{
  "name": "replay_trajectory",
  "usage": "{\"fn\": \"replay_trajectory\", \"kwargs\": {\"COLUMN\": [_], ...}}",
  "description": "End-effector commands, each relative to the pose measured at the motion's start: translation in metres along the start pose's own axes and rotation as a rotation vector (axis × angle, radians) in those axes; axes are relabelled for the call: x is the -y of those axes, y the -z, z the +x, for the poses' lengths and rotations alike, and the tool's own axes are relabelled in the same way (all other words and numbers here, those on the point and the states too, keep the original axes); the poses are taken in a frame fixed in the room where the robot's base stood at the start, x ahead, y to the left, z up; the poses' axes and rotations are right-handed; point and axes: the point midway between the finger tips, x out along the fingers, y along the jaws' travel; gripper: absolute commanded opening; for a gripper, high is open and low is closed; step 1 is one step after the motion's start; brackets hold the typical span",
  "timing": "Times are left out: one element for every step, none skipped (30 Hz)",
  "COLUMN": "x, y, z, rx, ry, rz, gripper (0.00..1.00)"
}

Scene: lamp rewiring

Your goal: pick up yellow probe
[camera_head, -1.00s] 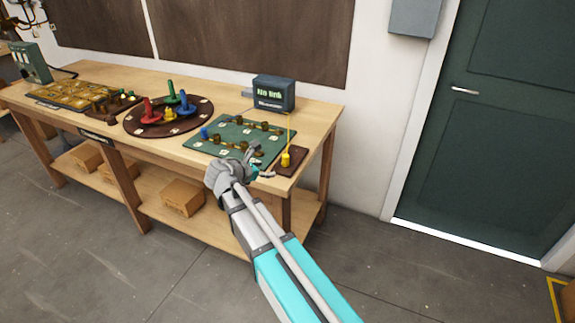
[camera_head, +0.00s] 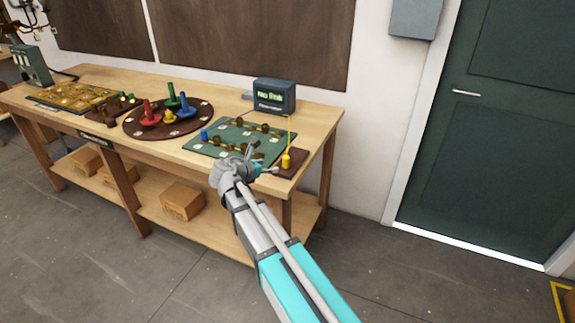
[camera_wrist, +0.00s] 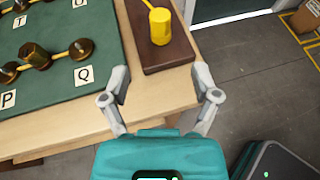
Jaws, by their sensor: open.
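The yellow probe (camera_head: 287,160) stands upright on a small brown block (camera_head: 293,171) at the right end of the workbench, with a thin yellow lead rising from it. In the wrist view the yellow probe (camera_wrist: 160,26) stands on the brown block (camera_wrist: 168,56), ahead of the fingers. My gripper (camera_head: 264,158) is open and empty, just left of the probe and apart from it in the head view. In the wrist view the open fingers of my gripper (camera_wrist: 162,85) point towards the block, with bench edge between them.
A green board (camera_head: 219,150) with brass posts and letter labels lies left of the block. A small display box (camera_head: 274,96) stands behind. A round board (camera_head: 193,128) with coloured pegs is further left. The bench edge (camera_wrist: 60,137) is close to my gripper.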

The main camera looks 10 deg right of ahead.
Motion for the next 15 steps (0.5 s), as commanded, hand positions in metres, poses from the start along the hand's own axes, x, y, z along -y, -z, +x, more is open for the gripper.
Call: {"fn": "replay_trajectory", "kwargs": {"x": [-0.001,-0.001,-0.001,0.000,-0.001,-0.001,-0.001,0.000,0.000,0.000,0.000,0.000,0.000,0.000,0.000], "y": [0.003,0.003,0.003,0.003,0.003,0.002,0.002,0.002,0.002,0.001,0.001,0.001,0.001,0.001,0.000], "z": [0.011,0.015,0.022,0.026,0.030,0.035,0.038,0.041,0.044,0.046,0.048,0.049,0.050,0.051,0.051], "rx": [0.000,0.000,-0.001,-0.001,-0.001,-0.001,-0.001,-0.001,-0.001,-0.001,-0.001,0.000,0.000,0.000,0.000], "ry": [0.001,0.002,0.003,0.002,0.001,0.001,0.001,0.002,0.002,0.002,0.001,0.001,0.000,0.000,0.000], "rz": [0.001,0.002,0.002,0.002,0.002,0.002,0.002,0.001,0.001,0.001,0.001,0.001,0.001,0.001,0.001], "gripper": [0.79,0.79,0.79,0.79,0.79,0.79,0.79,0.79,0.79,0.79,0.79,0.79,0.79,0.79,0.79]}}
